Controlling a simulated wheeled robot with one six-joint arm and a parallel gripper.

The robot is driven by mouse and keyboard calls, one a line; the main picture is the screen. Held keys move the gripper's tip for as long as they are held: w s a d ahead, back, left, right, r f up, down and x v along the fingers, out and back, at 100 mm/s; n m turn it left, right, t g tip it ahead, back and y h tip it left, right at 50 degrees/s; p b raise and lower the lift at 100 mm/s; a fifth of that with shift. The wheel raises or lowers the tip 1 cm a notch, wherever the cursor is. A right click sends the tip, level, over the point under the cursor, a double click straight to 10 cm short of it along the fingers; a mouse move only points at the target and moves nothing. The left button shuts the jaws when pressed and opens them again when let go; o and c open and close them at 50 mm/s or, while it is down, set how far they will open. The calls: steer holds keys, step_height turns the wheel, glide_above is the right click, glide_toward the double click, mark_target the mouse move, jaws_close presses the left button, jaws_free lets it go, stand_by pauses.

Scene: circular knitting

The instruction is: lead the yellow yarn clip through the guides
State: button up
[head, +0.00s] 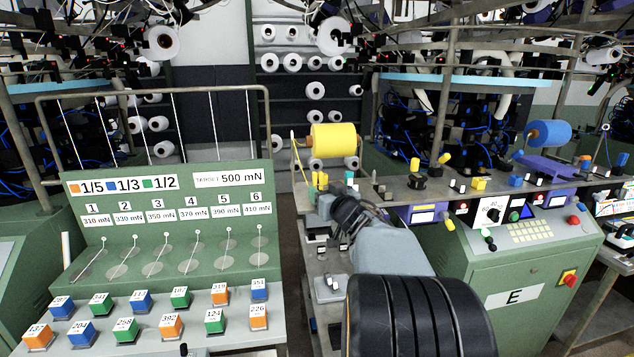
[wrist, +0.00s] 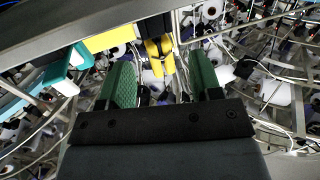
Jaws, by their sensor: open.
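A small yellow clip-like piece, probably the yarn clip, shows in the wrist view (wrist: 157,52). It is just beyond and between the green fingers of my gripper (wrist: 162,76), which is open with visible room on both sides. Whether the fingers reach around it I cannot tell. In the head view small yellow pieces (head: 320,181) stand at the left end of the machine shelf, below a large yellow yarn cone (head: 333,140). My gripper is beside them there, partly hidden by my own arm. I cannot make out separate guides or the yarn clearly.
A grey bar (wrist: 70,35) crosses the upper left of the wrist view, with a teal-and-white part (wrist: 65,72) below it. The shelf (head: 385,186) carries several small fittings. A green board (head: 170,225) with numbered cubes stands left.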

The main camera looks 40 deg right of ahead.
mark_target(315, 180)
steer(key=shift+w+d+r+p, duration=0.1)
steer(key=shift+w+d+p, duration=0.15)
steer(key=shift+w, duration=0.85)
steer(key=shift+w+d+r+p, duration=0.1)
steer(key=shift+w+d+p, duration=0.15)
steer(key=shift+w, duration=0.85)
steer(key=shift+w+d+p, duration=0.2)
steer(key=shift+w+p, duration=0.05)
steer(key=shift+w, duration=0.85)
steer(key=c, duration=1)
steer(key=shift+r, duration=0.15)
